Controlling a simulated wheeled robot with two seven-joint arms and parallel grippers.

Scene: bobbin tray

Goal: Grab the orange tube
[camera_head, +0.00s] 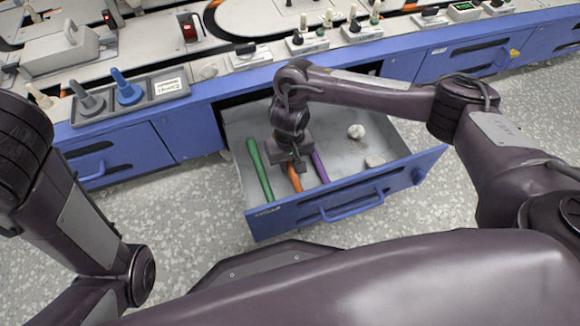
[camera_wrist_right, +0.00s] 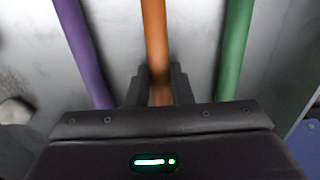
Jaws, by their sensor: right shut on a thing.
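The orange tube (camera_head: 294,178) lies in the open drawer, between a green tube (camera_head: 259,168) and a purple tube (camera_head: 320,166). My right gripper (camera_head: 290,163) is down in the drawer over the orange tube and hides part of it. In the right wrist view the orange tube (camera_wrist_right: 154,40) runs between the two fingers of my right gripper (camera_wrist_right: 159,82), which are shut on it. The purple tube (camera_wrist_right: 84,50) and the green tube (camera_wrist_right: 234,45) lie apart on either side there. My left gripper is not in view; only part of my left arm shows.
The blue drawer (camera_head: 345,198) is pulled out, with its walls around the tubes. A whitish round thing (camera_head: 356,131) and a pale block (camera_head: 375,162) lie at its right. A grey tray (camera_head: 105,108) with pegs stands on the bench to the left.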

